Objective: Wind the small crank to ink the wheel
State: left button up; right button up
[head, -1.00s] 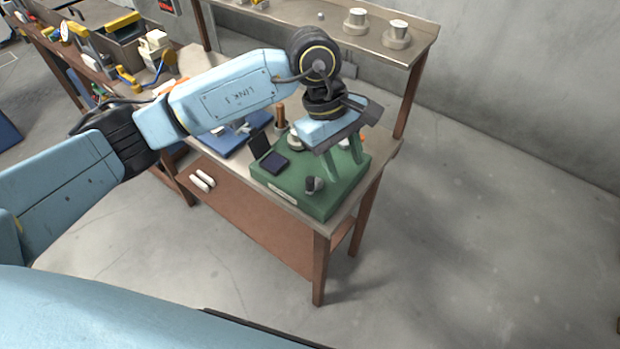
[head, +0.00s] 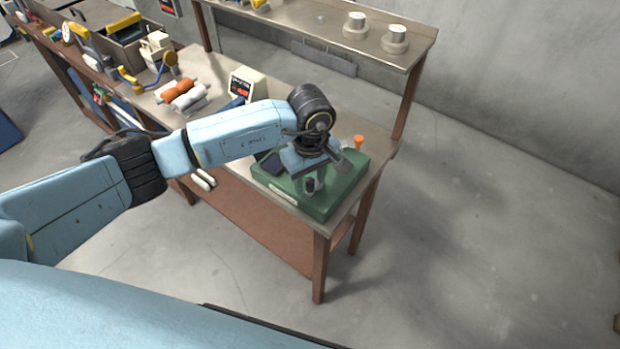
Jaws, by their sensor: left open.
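A green machine base (head: 340,196) sits at the near right end of the workbench. A small dark upright knob with a paler top, likely the small crank (head: 312,187), stands near its front edge. My left gripper (head: 314,179) is open and points down over the base, right at the knob. I cannot tell whether the fingers touch it. The wrist and gripper hide the middle of the machine, and I cannot make out the wheel. My right gripper is out of view.
A dark flat pad (head: 272,163) is left of the gripper and an orange piece (head: 359,142) behind it. Orange and white rolls (head: 180,92) and a small display box (head: 247,84) stand farther back. A raised shelf (head: 300,28) carries pale spools (head: 393,40). Floor right of the bench is clear.

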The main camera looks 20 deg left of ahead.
pick_arm(q)
jog(key=shift+f, duration=0.6)
grip_shut()
